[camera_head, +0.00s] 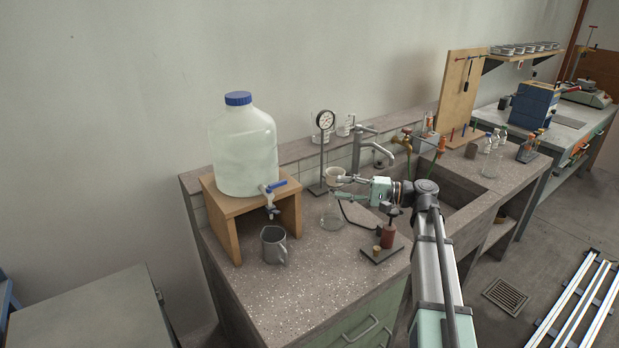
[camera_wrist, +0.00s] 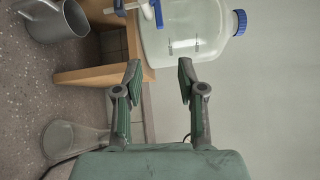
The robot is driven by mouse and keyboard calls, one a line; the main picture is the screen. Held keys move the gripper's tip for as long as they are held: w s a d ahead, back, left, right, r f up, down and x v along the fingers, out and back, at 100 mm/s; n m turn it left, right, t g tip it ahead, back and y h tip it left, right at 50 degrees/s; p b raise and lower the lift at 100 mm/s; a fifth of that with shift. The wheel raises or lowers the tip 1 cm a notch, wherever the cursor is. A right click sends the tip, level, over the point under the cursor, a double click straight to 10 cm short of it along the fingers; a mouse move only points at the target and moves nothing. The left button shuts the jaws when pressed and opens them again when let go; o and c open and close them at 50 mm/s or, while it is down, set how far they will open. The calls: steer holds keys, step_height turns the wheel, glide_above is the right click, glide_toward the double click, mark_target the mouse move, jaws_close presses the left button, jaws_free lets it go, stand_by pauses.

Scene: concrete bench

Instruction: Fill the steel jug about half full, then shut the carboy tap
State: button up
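The translucent carboy (camera_head: 245,155) with a blue cap stands on a wooden stand (camera_head: 226,215). Its white tap (camera_head: 269,201) has a blue lever (camera_head: 278,185); lever and tap also show at the top of the wrist view (camera_wrist: 158,14). No stream shows at the spout. The grey steel jug (camera_head: 272,246) stands upright on the bench below the tap; its inside level cannot be told. In the wrist view the jug (camera_wrist: 58,22) is at top left. My gripper (camera_head: 339,188) is open and empty, right of the tap and apart from it. Its fingers (camera_wrist: 158,75) point toward the carboy.
A glass flask (camera_head: 332,218) stands just below my gripper. A small stand with a dark red cylinder (camera_head: 387,236) is near the front. The sink and faucet (camera_head: 372,150) are to the right. Bench front-left is clear.

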mark_target(285, 183)
steer(key=shift+n, duration=0.7)
steer(key=p+x, duration=0.1)
steer(key=x, duration=0.5)
steer(key=p+x, duration=0.2)
steer(key=x, duration=0.4)
steer(key=p+x, duration=0.1)
steer(key=x, duration=0.5)
steer(key=shift+s, duration=0.3)
jaws_close()
